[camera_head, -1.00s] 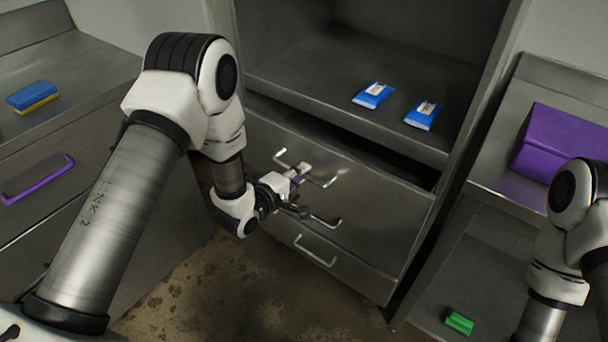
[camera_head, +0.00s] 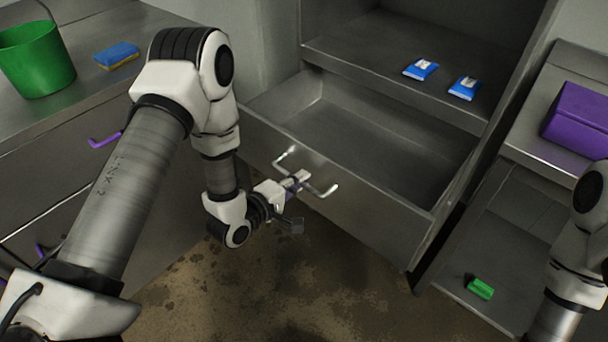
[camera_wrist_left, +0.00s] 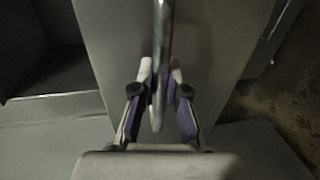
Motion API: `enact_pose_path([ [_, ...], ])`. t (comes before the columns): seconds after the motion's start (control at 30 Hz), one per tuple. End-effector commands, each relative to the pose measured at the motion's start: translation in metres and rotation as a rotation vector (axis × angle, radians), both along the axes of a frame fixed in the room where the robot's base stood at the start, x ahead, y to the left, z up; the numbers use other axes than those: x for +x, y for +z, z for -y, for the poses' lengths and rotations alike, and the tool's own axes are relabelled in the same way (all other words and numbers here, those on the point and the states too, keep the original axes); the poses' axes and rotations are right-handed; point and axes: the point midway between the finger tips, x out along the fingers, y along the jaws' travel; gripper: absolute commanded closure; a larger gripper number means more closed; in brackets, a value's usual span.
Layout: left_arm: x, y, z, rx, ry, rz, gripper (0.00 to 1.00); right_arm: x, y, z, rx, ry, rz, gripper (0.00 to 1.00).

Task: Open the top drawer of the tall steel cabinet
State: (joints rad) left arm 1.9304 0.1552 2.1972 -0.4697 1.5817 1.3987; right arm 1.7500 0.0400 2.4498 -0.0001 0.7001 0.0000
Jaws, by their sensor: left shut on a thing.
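The top drawer (camera_head: 375,205) of the tall steel cabinet (camera_head: 385,90) stands pulled out, and its inside looks empty. Its silver bar handle (camera_head: 325,191) is on the drawer front. My left gripper (camera_head: 299,180) is at the handle, its fingers around the bar. In the left wrist view my left gripper (camera_wrist_left: 160,85) has its two purple-padded fingers on either side of the handle bar (camera_wrist_left: 162,50), shut on it. My right arm shows at the right edge of the head view, but its gripper is out of view.
Two blue-and-white packets (camera_head: 421,69) lie on the cabinet shelf above the drawer. A green bucket (camera_head: 38,62) and a blue-yellow sponge (camera_head: 117,55) are on the left counter. A purple box (camera_head: 580,120) is on the right bench, with a green block (camera_head: 480,289) below.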

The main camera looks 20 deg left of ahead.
Motion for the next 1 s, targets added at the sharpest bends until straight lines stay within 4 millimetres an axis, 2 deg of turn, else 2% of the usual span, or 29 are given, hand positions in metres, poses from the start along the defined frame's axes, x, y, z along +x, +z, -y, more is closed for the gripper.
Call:
enact_pose_path([
  [0.27,0.0,-0.001,0.0,0.0,-0.001,-0.001,1.0,0.0,0.0,0.0,0.0,0.0,0.0,0.6],
  [0.3,0.0,-0.001,0.0,0.0,-0.001,-0.001,0.8,0.0,0.0,0.0,0.0,0.0,0.0,0.6],
  [0.37,0.0,0.0,0.0,0.0,0.0,-0.001,0.61,0.0,0.0,0.0,0.0,0.0,0.0,0.6],
  [0.67,-0.001,0.0,0.0,0.0,0.0,0.0,0.61,0.0,0.0,0.0,0.0,0.0,0.0,0.6],
  [0.77,-0.007,0.001,-0.003,0.0,0.002,-0.002,0.61,0.0,0.0,0.0,0.0,0.0,0.0,0.6],
  [0.87,-0.023,0.004,-0.009,-0.002,0.004,-0.004,0.61,0.0,0.0,0.0,0.0,0.0,0.0,0.6],
  [1.0,-0.056,0.011,-0.022,-0.005,0.007,-0.006,0.61,0.0,0.0,0.0,0.0,0.0,0.0,0.6],
])
